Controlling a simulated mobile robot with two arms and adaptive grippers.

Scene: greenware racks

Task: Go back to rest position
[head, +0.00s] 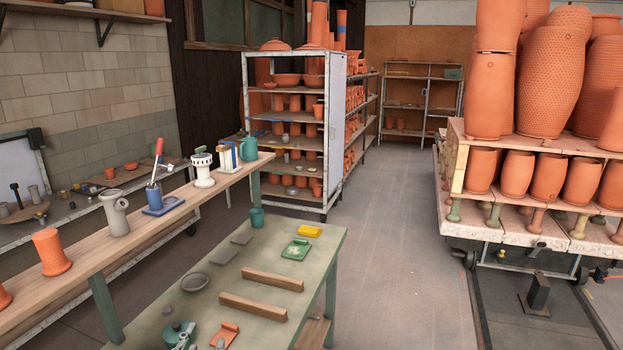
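Neither of my grippers shows in the head view, and no arm of mine can be made out. The closest surface is a pale green worktable (265,262) at the lower middle. On it lie two wooden bars (253,307), a grey dish (195,282), a green item (296,249), a yellow block (309,231) and a teal cup (257,217). At its near edge are an orange piece (225,335) and a teal and metal object (179,334), partly cut off by the frame.
A long wooden bench (88,239) with pots and tools runs along the left. A shelf rack (334,140) of orange pots stands behind the table. A loaded kiln cart (459,181) stands at right. The grey floor (400,235) between table and cart is clear.

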